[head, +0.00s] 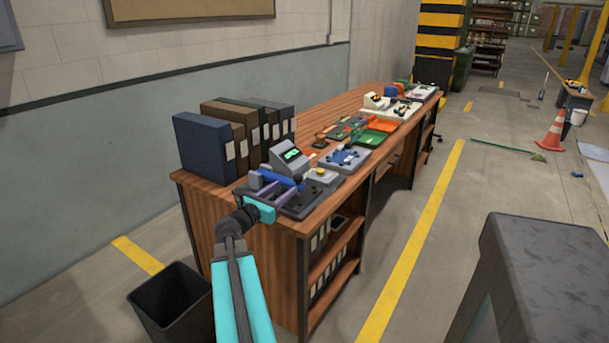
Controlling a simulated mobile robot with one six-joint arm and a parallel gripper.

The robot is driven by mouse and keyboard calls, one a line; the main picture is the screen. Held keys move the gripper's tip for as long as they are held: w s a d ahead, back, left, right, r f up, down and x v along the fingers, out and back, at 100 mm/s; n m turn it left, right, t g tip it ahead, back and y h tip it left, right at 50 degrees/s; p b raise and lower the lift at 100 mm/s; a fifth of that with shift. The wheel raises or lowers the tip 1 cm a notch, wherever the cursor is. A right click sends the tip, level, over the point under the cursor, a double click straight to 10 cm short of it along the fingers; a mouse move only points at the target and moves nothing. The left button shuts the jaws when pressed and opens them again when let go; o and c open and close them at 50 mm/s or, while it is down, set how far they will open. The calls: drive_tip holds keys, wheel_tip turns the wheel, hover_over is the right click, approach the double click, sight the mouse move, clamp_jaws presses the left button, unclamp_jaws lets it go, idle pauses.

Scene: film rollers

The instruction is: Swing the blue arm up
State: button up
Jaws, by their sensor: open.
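The blue arm (283,179) is a short blue bar on a dark device at the near end of the wooden desk, in front of a grey unit with a lit green screen (289,156). It looks low, close to the device's dark base (303,202). My gripper (275,186) reaches over this device from the near side, its purple-grey fingers open. The fingers overlap the blue arm in the picture and partly hide it; I cannot tell whether they touch it.
Upright binders (205,146) stand behind the device by the wall. Farther along the wooden desk (355,103) are a grey tray with blue parts (345,159), a green tray (370,139) and an orange tray (388,126). A black bin (171,303) stands on the floor.

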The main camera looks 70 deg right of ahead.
drive_tip(key=shift+x, duration=6.9)
clamp_jaws()
drive_tip(key=shift+s+d, duration=0.1)
drive_tip(key=shift+d, duration=0.05)
